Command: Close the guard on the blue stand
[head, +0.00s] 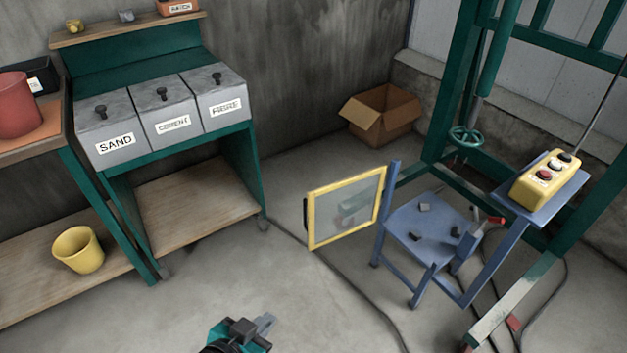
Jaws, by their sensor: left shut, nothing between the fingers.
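The guard (346,207) is a clear panel in a yellow frame. It hangs from the upright post at the left of the blue stand (405,225) and is swung out to the left, away from the stand's top. A dark handle (306,215) shows on its free left edge. The stand's top is uncovered, with several small dark parts and a red-ended lever (496,220) at its right side. My left gripper (266,323) is shut and empty at the bottom, low and left of the guard, apart from it. My right gripper is out of view.
A yellow control box (546,180) with buttons sits on a blue plate right of the stand, beside a green frame (457,90). Bins marked SAND, CEMENT and FIBRE (222,104) stand at left. A cardboard box (381,115) lies behind. Cables cross the floor; floor left of the guard is clear.

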